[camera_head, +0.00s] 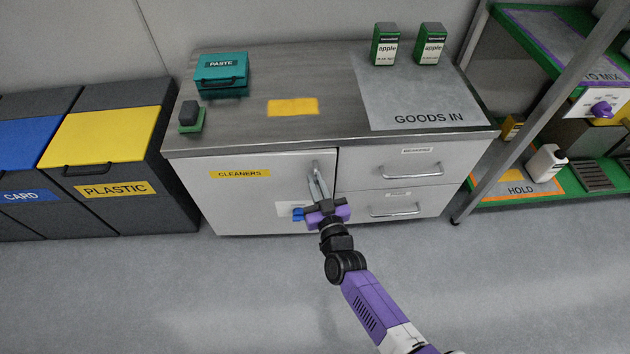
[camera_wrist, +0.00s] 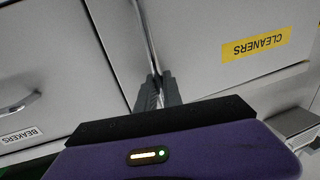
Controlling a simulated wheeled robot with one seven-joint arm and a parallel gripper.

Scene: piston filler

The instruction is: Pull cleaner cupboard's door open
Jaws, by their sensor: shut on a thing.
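The cleaner cupboard's door (camera_head: 240,195) is a light grey front with a yellow CLEANERS label, left of the drawers in the head view. It also shows in the wrist view (camera_wrist: 205,60) with its label upside down. The door looks shut or nearly flush; a thin dark seam runs along its right edge. Its upright metal handle (camera_head: 312,182) is near that edge, and the bar (camera_wrist: 147,40) runs down between my fingers in the wrist view. My gripper (camera_head: 319,198) is shut on the handle; its fingertips (camera_wrist: 155,90) close around the bar. The handle's lower part is hidden.
Two drawers (camera_head: 405,178) with bar handles are right of the door. Bins (camera_head: 100,140) stand to the left and a green-shelved rack (camera_head: 560,185) to the right. The counter (camera_head: 330,105) holds a teal PASTE box (camera_head: 221,75). The floor (camera_head: 200,290) before the door is clear except for my arm.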

